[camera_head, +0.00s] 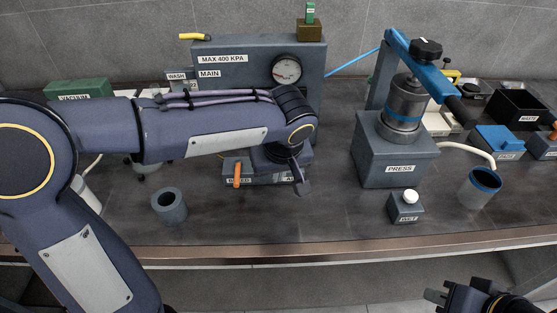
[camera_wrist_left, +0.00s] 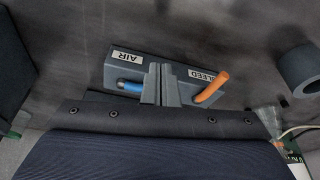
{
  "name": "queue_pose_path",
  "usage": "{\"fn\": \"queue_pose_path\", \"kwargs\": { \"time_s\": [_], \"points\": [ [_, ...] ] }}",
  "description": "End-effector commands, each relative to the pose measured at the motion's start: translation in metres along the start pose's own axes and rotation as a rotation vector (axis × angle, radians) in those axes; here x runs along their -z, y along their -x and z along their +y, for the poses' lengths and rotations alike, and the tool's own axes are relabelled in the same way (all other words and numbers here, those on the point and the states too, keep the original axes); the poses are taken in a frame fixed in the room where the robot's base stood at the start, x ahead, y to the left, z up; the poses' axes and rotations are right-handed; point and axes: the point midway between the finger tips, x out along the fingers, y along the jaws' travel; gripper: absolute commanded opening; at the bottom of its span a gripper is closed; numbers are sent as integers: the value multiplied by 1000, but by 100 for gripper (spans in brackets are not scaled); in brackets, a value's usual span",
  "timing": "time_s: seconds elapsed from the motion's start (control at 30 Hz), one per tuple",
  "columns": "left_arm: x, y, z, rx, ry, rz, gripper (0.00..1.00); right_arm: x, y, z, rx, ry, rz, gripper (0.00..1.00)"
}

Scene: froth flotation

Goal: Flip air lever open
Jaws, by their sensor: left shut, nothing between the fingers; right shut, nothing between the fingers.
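The grey valve block (camera_wrist_left: 180,70) stands on the bench under my left wrist. In the left wrist view it carries an AIR label and a BLEED label. A blue lever (camera_wrist_left: 130,87) sits by the AIR label, and an orange lever (camera_wrist_left: 212,88) sits by the BLEED label. My left gripper (camera_wrist_left: 161,84) is shut and empty between the two levers, close to the blue one; I cannot tell if it touches. In the head view my left gripper (camera_head: 301,187) hides the blue lever, while the orange lever (camera_head: 237,174) shows. My right gripper (camera_head: 437,296) is shut and empty, below the bench edge.
A grey panel with a gauge (camera_head: 286,69) stands behind the block. A grey open cylinder (camera_head: 169,206) is front left. The press (camera_head: 398,160), a small WET block (camera_head: 405,211) and a blue-rimmed cup (camera_head: 480,188) are right. The bench front is mostly clear.

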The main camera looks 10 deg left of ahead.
Motion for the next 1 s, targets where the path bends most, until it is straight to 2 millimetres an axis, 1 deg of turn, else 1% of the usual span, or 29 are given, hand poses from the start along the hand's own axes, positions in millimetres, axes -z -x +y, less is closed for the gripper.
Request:
{"fn": "queue_pose_path", "kwargs": {
  "time_s": [0.03, 0.1, 0.3, 0.47, 0.73, 0.9, 1.0],
  "points": [
    [-1, -11, -1, 4, -1, -4, 0, 0, 0, 0, 0, 0, 0, 0],
    [12, -14, 0, 1, 4, -2, 0, 2, 5, -2, 0, 0, 0, 0],
    [31, -25, 0, 0, 2, -2, 0, 4, 8, -4, 0, 0, 0, 0],
    [35, -28, 0, -1, 0, 0, 0, 4, 9, -4, 0, 0, 0, 0],
    [35, -28, 0, -1, 0, 0, 0, 4, 8, -4, 0, 0, 0, 0],
    [44, -35, -4, -1, 3, 2, 0, -2, -4, 2, 0, 0, 0, 0],
    [50, -33, -6, 0, 2, -1, 0, -2, -5, 2, 0, 0, -1, 0]
  ]
}}
